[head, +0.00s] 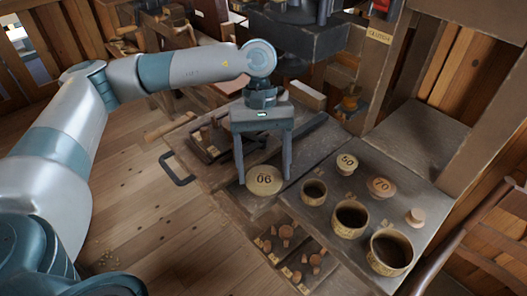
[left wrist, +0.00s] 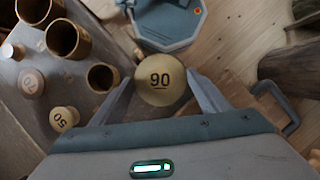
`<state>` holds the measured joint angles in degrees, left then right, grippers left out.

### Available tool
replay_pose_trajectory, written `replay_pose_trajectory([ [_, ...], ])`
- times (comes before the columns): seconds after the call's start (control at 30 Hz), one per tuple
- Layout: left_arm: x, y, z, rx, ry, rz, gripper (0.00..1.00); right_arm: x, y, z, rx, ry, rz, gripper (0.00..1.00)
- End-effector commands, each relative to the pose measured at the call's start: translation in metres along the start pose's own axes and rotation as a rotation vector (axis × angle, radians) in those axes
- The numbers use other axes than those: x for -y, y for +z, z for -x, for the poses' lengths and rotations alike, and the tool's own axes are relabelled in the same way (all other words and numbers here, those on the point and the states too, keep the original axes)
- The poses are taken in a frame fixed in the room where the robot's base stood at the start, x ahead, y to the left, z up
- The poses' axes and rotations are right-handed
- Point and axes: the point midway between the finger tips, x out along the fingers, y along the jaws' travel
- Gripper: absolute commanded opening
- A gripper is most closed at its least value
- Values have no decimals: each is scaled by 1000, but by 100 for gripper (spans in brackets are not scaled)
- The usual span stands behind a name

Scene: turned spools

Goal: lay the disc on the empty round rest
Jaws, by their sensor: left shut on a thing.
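My left gripper (head: 264,180) points down and is shut on the round wooden disc marked 90 (head: 264,181), which reads upside down in the head view. The disc also shows between the fingers in the left wrist view (left wrist: 160,80). It is level, near the left edge of the dark board (head: 330,165); any gap beneath it is hard to judge. A small plain round wooden piece (head: 415,217) with nothing on top stands at the board's right; it looks like the empty rest. Discs marked 50 (head: 346,162) and 70 (head: 381,187) sit behind the cups. My right gripper is out of view.
Three hollow wooden cups, small (head: 313,192), middle (head: 349,219) and large (head: 389,252), stand in a row on the board. Small turned pieces (head: 286,234) lie in a low tray in front. A wooden post (head: 385,60) rises behind.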

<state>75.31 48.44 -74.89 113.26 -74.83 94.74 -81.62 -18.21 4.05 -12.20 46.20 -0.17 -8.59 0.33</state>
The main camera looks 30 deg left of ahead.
Motion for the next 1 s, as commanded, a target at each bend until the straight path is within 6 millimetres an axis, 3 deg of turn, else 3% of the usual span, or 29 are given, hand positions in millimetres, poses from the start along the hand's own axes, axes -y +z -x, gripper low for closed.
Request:
replay_pose_trajectory([
  [0.2,3,2,-23,-3,-139,-332,48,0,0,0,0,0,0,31],
  [0.4,6,2,-34,-2,-203,-493,48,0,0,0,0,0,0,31],
  [1.0,6,2,-36,-2,-217,-531,48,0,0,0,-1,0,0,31],
])
